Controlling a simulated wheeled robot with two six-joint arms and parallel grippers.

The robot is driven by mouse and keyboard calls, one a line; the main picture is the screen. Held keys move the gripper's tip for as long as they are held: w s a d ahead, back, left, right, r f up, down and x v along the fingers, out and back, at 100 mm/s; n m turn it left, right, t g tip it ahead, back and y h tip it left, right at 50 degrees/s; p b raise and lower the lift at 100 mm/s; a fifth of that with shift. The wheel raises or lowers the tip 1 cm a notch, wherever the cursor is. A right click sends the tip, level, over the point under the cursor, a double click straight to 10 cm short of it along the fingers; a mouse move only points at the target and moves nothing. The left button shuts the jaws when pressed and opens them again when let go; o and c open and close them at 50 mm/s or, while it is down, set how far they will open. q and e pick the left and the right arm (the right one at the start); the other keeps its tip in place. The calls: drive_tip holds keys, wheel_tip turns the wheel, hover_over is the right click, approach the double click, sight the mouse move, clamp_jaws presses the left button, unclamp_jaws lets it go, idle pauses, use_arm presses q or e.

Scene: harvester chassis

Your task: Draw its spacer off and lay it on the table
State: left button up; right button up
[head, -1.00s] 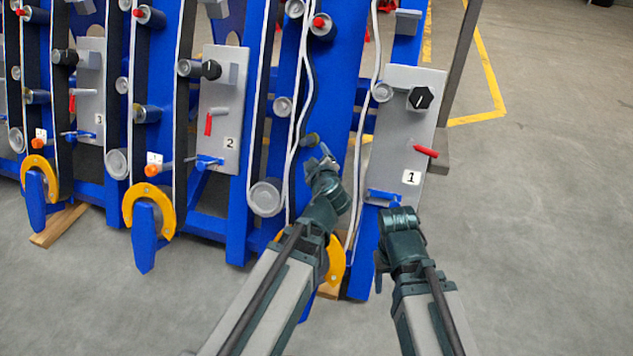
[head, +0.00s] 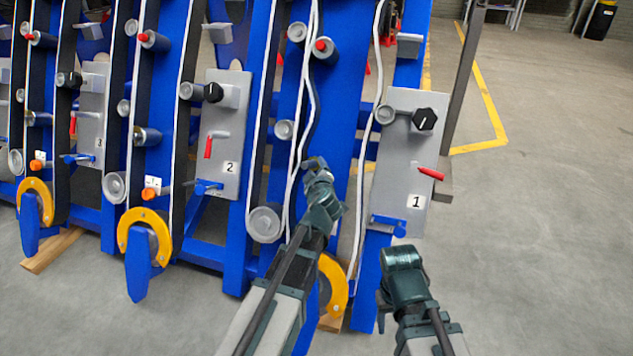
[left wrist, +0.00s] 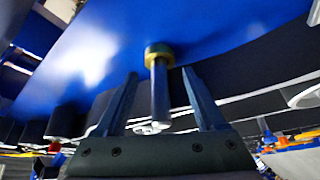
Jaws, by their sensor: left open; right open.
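A brass-coloured ring, which looks like the spacer (left wrist: 158,54), sits around a dark pin (left wrist: 160,95) against a blue panel in the left wrist view. My left gripper (left wrist: 160,90) is open; the pin shows between its two fingers and the ring just beyond their tips. I cannot tell whether a finger touches either. In the head view my left gripper (head: 316,165) is at the blue frame, left of plate 1, and mostly hides the pin. My right gripper (head: 382,308) is open and empty, low in front of the frame below plate 1.
Grey plate 1 (head: 400,160) has a black knob (head: 424,119) and a red lever (head: 431,174). White cables (head: 302,110) run close to my left gripper. A yellow wheel (head: 334,285) is beside my left forearm. Open floor (head: 550,220) lies at the right.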

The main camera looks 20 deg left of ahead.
use_arm(q)
drive_tip(key=shift+b+x, duration=0.45)
drive_tip(key=shift+x, duration=2)
drive_tip(key=shift+s, duration=0.1)
clamp_jaws()
